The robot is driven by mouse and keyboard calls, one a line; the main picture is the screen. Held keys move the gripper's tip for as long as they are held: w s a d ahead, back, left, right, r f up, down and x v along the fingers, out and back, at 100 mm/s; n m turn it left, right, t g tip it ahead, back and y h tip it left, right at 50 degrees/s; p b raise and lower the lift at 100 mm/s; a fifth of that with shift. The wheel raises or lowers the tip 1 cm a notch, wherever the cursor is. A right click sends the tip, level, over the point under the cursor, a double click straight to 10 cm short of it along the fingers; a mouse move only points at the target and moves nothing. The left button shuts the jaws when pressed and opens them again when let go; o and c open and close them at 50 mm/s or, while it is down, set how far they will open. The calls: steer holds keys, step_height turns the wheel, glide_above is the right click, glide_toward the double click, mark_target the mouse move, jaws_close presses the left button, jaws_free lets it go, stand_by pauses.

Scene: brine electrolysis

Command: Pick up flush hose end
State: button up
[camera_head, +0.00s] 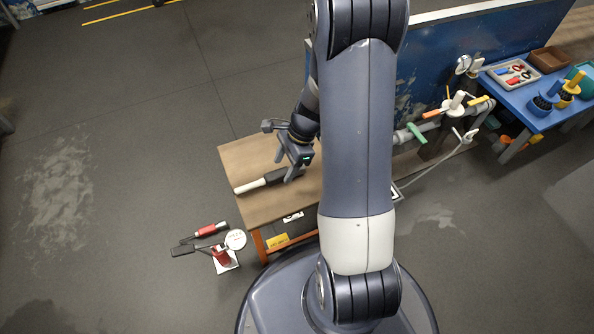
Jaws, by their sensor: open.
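A short rod with a white front part and a black rear part, which looks like the flush hose end (252,186), lies on the wooden bench (241,158). It lies slantwise, with its white tip near the bench's left edge. My gripper (289,175) is open, pointing down at the black rear part of the rod. From this view I cannot tell whether the fingers straddle it or hover just above. The rod's far end is hidden behind my gripper and arm.
My arm hides the bench's right part. A red-handled tool (207,230) and a white round-topped item (235,239) are on the floor at front left. Pipes and valves (455,105) stand right, beside a blue table (541,118). The left floor is clear.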

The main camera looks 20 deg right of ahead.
mark_target(277, 173)
steer(key=x, duration=0.1)
steer(key=b+x, duration=0.1)
steer(key=x, duration=0.2)
steer(key=shift+w+a+b, duration=0.3)
steer(key=shift+a, duration=0.1)
steer(key=shift+r, duration=0.1)
steer(key=c, duration=1.1)
